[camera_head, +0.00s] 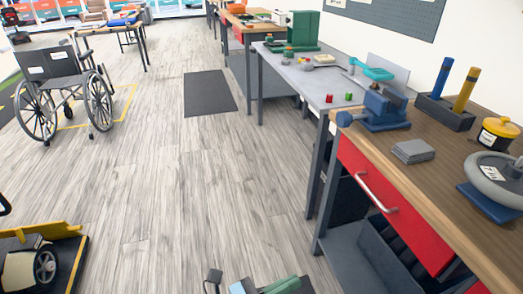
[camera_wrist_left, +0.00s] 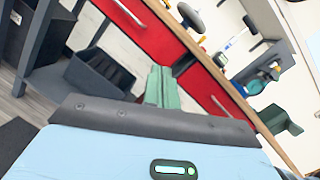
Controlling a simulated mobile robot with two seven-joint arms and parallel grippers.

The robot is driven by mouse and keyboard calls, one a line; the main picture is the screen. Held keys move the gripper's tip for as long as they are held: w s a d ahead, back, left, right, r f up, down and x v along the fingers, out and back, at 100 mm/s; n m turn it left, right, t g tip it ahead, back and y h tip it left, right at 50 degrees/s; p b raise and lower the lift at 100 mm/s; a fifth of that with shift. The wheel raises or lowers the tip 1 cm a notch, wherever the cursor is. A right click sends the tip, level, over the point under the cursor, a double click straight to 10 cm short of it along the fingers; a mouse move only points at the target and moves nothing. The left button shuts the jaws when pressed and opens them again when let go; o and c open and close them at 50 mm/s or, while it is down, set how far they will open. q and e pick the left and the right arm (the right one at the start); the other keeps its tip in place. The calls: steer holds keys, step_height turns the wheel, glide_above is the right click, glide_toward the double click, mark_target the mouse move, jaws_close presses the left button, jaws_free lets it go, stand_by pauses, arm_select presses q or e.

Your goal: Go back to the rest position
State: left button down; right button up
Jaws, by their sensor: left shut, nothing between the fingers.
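My left gripper (camera_head: 282,285) shows at the bottom edge of the head view, low over the floor in front of the red-drawer workbench (camera_head: 445,152). Its green fingers are shut with nothing between them. In the left wrist view the left gripper (camera_wrist_left: 160,88) stands up behind my light blue wrist, with the red drawer fronts behind it. My right gripper is in neither view.
A blue vise (camera_head: 380,112), grey plates (camera_head: 412,151) and a wheel (camera_head: 492,175) are on the workbench. A wheelchair (camera_head: 60,75) stands at the upper left, and a cart with a wheel (camera_head: 40,265) at the lower left. The floor (camera_head: 150,180) between is clear.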

arm_select(q)
steer(key=s+a+f+n+t+y+p, duration=0.25)
steer(key=a+n+y, duration=0.35)
steer(key=n, duration=0.6)
steer(key=s+a+f+n+t+y+p, duration=0.1)
steer(key=s+a+n+t+y+p, duration=0.25)
steer(key=a+n, duration=0.6)
steer(key=s+a+f+n+g+y+p, duration=0.2)
steer(key=s+a+n, duration=0.3)
steer(key=s+n, duration=0.4)
steer(key=s+a+f+n+g+y+p, duration=0.3)
steer(key=s+a+n+p, duration=0.1)
steer(key=s+n, duration=0.6)
steer(key=shift+a+g+y+p, duration=0.3)
steer(key=shift+a+y+p, duration=0.05)
steer(key=shift+a, duration=0.05)
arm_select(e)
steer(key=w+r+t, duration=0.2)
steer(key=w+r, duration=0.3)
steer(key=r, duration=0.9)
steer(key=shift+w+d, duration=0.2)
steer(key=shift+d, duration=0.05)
